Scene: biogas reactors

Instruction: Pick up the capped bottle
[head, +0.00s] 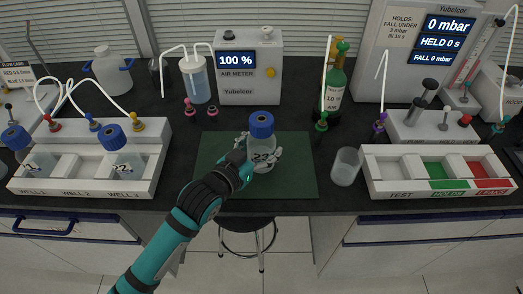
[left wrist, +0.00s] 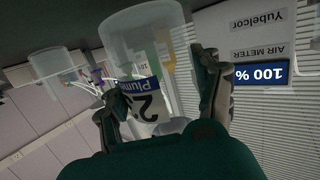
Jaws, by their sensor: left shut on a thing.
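A clear bottle (head: 262,144) with a blue cap and a label marked with a number stands upright over the green mat (head: 300,178). My left gripper (head: 254,160) is shut around its lower body from the front. In the left wrist view the picture is upside down; the fingers (left wrist: 162,100) lie on both sides of the labelled bottle (left wrist: 140,45). I cannot tell whether its base touches the mat. My right gripper is not in view.
A white rack (head: 85,188) stands left of the mat. An empty clear cup (head: 345,167) and a test rack (head: 430,193) stand to the right. Behind are the air meter (head: 248,75), a tubed bottle (head: 196,82) and a green bottle (head: 334,88).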

